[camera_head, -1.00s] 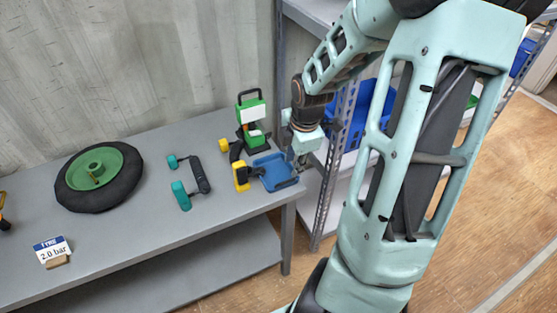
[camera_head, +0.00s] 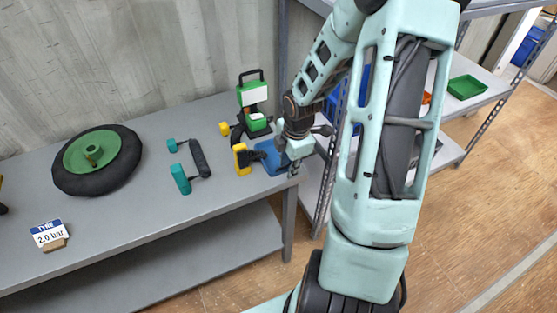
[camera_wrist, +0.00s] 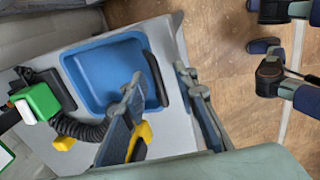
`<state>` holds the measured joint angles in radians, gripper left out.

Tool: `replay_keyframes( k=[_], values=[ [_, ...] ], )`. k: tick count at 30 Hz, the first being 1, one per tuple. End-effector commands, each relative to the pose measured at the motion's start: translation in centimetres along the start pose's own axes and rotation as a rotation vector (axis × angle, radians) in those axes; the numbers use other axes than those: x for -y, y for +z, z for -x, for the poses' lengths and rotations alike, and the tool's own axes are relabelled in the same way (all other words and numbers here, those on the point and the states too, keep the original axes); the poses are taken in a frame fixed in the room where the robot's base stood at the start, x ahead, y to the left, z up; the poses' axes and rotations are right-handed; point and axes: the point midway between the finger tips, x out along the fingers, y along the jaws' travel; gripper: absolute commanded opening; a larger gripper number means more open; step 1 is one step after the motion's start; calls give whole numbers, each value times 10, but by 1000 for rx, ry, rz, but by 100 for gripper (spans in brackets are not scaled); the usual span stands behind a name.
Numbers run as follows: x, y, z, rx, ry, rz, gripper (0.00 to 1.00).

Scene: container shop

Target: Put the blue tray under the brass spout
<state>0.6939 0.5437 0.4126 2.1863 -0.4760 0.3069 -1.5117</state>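The blue tray (camera_head: 270,150) lies on the grey bench near its right end. In the wrist view the tray (camera_wrist: 88,72) is empty, with a dark handle (camera_wrist: 156,78) along its right side. My gripper (camera_head: 290,168) is at the tray's right edge in the head view and hides part of it. In the wrist view my gripper (camera_wrist: 160,76) is open, with its fingers apart and the handle appearing between them. I cannot tell whether either finger touches the handle. I cannot make out a brass spout for certain in either view.
A green device (camera_head: 252,100) with a dark hose and yellow-black parts (camera_head: 242,158) crowd the tray's left side. A teal-handled tool (camera_head: 198,160), a tyre on a green hub (camera_head: 97,165) and a pressure sign (camera_head: 48,235) lie farther left. A shelf with a green tray (camera_head: 467,87) stands right.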

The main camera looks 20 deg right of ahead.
Motion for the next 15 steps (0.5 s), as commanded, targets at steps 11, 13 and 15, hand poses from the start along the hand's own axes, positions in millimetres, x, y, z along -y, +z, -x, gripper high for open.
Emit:
replay_keyframes(
  k=[11,13,15],
  values=[
    [0,0,-2,0,1,0,14],
    [0,0,-2,0,1,0,6],
    [0,0,-2,0,1,0,0]
  ],
)
